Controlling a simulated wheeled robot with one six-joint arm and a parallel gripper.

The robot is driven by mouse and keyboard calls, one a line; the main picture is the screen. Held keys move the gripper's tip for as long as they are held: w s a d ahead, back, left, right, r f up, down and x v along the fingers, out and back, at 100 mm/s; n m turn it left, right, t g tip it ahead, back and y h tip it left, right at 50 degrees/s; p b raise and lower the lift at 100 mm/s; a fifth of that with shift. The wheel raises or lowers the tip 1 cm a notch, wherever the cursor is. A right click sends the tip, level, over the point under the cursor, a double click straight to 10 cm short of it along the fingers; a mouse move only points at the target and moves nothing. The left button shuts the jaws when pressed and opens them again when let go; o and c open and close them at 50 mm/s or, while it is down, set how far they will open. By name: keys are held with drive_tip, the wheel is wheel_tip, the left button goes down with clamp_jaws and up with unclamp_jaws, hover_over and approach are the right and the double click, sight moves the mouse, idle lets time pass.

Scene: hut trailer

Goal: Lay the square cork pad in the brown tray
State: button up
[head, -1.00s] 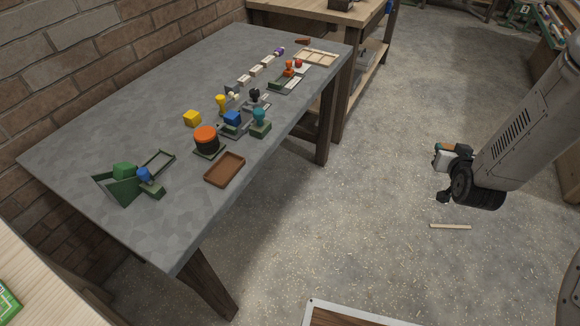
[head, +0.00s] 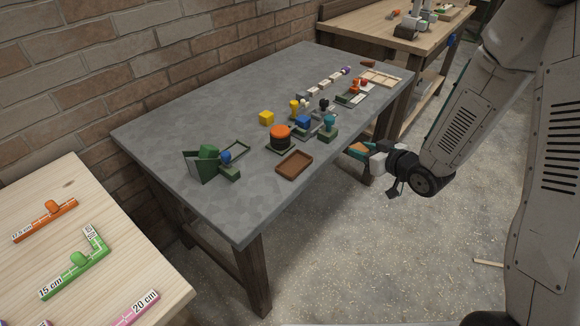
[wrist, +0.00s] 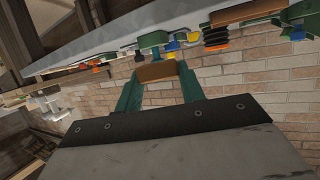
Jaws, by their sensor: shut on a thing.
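The brown tray (head: 294,165) lies empty near the front edge of the grey table. It also shows at the top of the wrist view (wrist: 240,12), where the scene looks upside down. My gripper (head: 357,149) is off the table's front edge, to the right of the tray and apart from it. In the wrist view its green fingers (wrist: 158,82) are shut on the square cork pad (wrist: 160,72), seen nearly edge-on as a brown block. In the head view the pad (head: 361,147) is a small brown patch, partly hidden by the fingers.
On the grey table (head: 215,100) an orange-and-black round thing (head: 281,138) stands just behind the tray. A yellow cube (head: 266,117), a blue-topped piece (head: 302,122) and a teal-topped piece (head: 328,127) stand nearby. A green stand (head: 203,165) is at left. A wooden bench (head: 80,250) is at lower left.

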drive_tip(key=s+a+n+g+y, duration=0.2)
drive_tip(key=s+n+g+y, duration=0.1)
hover_over(287, 161)
drive_tip(key=s+d, duration=0.3)
drive_tip(key=shift+w+d+f+n, duration=0.1)
drive_tip(key=shift+d+f+n, duration=0.1)
drive_tip(key=shift+f+n, duration=0.35)
drive_tip(key=shift+f, duration=1.85)
drive_tip(key=o, duration=0.9)
drive_tip(key=shift+f, duration=0.15)
drive_tip(key=shift+o, duration=0.2)
